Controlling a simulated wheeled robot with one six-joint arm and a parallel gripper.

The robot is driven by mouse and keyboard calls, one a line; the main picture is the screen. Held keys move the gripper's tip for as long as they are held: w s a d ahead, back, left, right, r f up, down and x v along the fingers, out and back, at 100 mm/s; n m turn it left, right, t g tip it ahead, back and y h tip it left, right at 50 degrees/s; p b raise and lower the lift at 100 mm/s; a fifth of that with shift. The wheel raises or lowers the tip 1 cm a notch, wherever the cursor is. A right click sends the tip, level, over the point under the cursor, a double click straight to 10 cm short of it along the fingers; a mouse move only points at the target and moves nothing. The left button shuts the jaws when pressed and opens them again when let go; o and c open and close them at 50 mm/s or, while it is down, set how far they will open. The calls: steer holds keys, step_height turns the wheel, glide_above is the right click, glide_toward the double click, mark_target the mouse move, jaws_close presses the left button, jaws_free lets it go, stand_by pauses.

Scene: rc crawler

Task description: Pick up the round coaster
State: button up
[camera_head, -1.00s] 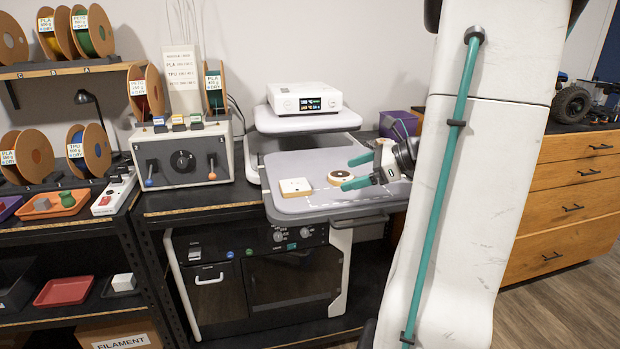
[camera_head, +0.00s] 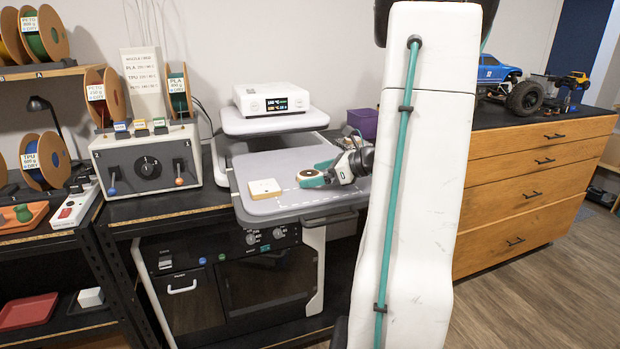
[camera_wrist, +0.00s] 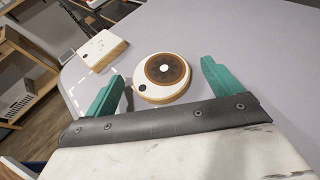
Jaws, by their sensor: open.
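The round coaster (camera_wrist: 160,74) lies flat on the grey platform, a pale disc with a brown ring, a white centre and a small black dot. In the head view the coaster (camera_head: 311,175) is partly covered by my gripper (camera_head: 322,171). In the wrist view my gripper (camera_wrist: 162,88) is open, with one teal finger on each side of the coaster's near part. The coaster sits between and slightly beyond the fingers.
A square white tile (camera_head: 265,188) lies on the grey platform (camera_head: 290,206) left of the coaster; it also shows in the wrist view (camera_wrist: 103,48). A white display unit (camera_head: 273,98) stands behind. A purple box (camera_head: 363,123) is at the back right.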

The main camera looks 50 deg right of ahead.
steer(key=c, duration=1.1)
